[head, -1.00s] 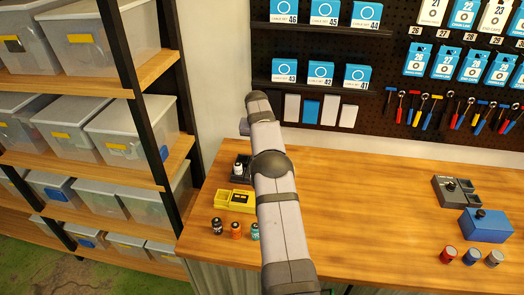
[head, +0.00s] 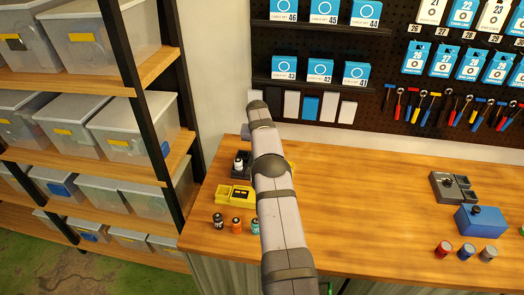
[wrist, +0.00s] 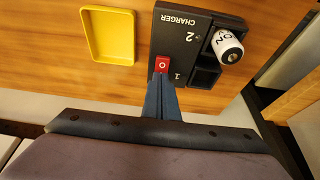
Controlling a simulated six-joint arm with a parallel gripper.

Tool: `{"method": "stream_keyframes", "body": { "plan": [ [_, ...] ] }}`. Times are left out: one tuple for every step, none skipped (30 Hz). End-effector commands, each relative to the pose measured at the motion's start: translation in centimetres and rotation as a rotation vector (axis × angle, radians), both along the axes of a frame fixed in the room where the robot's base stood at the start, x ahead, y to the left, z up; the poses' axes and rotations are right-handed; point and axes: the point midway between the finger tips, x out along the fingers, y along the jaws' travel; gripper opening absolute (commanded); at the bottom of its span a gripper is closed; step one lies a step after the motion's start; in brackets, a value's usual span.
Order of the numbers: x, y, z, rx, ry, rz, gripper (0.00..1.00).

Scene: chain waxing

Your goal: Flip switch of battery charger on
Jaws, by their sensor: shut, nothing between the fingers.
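The battery charger (wrist: 190,22) is a dark block with upside-down "CHARGER" lettering in the wrist view. Its red switch (wrist: 162,64) shows a white O mark. A white battery (wrist: 227,46) sits in the bay by the 2; the bay by the 1 looks empty. My gripper (wrist: 162,82) is shut and empty, its fingertips right at the switch's near edge. I cannot tell if they press on it. In the head view the charger (head: 246,175) is partly hidden behind my arm, and my gripper is hidden there.
An empty yellow tray (wrist: 108,58) lies beside the charger. A blue box (head: 482,221) and a grey device (head: 447,188) are at right. The bench middle is clear.

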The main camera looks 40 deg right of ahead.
Motion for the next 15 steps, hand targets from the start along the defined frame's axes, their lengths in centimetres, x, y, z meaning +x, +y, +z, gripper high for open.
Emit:
{"method": "stream_keyframes", "body": {
  "plan": [
    [0.09, -0.11, -0.32, 0.000, -0.001, -0.001, 0.00],
    [0.11, -0.15, -0.45, 0.001, 0.000, -0.001, 0.00],
    [0.08, -0.12, -0.26, 0.001, 0.000, -0.001, 0.00],
    [0.06, -0.11, -0.26, 0.001, 0.000, -0.001, 0.00],
    [0.05, -0.10, -0.28, 0.002, 0.001, -0.001, 0.00],
    [0.04, -0.10, -0.29, 0.001, 0.002, 0.000, 0.00],
    [0.04, -0.10, -0.31, 0.001, 0.002, 0.000, 0.00],
    [0.03, -0.09, -0.31, 0.001, 0.003, 0.000, 0.00],
    [0.01, -0.07, -0.33, 0.001, 0.003, 0.000, 0.00],
    [0.00, -0.06, -0.34, 0.001, 0.003, 0.000, 0.00],
    [-0.01, -0.04, -0.33, 0.001, 0.002, 0.000, 0.00],
    [-0.04, 0.02, -0.34, 0.001, 0.002, 0.000, 0.00],
    [-0.10, 0.07, -0.38, 0.001, 0.003, 0.000, 0.00],
    [-0.17, 0.14, -0.41, 0.001, 0.003, 0.000, 0.00],
    [-0.26, 0.25, -0.40, 0.001, 0.004, 0.000, 0.00]
  ]
}}
